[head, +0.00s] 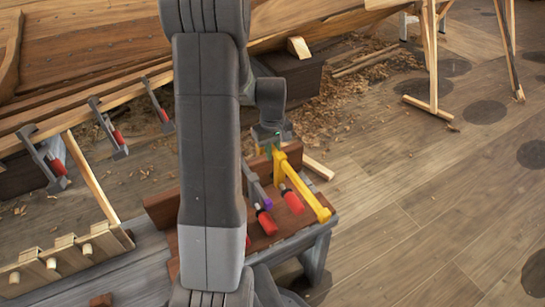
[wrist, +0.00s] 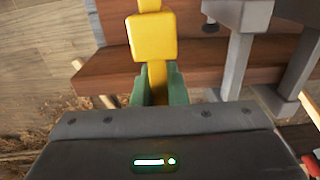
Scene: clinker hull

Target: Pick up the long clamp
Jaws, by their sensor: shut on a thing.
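The long clamp (head: 308,193) is yellow with a red handle (head: 292,201). It lies slanted at the right side of a brown wooden rack. My gripper (head: 273,150) is at its upper end, with green fingers. In the wrist view the yellow clamp (wrist: 150,38) runs down between the green fingers (wrist: 158,92), which are shut on it. The gripper body hides the clamp's near part there. I cannot tell whether the clamp is clear of the rack.
Grey clamps (wrist: 243,50) stand close beside the yellow one; one red handle (head: 266,221) shows beside it. The rack (head: 278,236) sits on a grey bench (head: 318,247). More clamps (head: 108,130) grip the hull plank at left. Open floor (head: 420,210) lies to the right.

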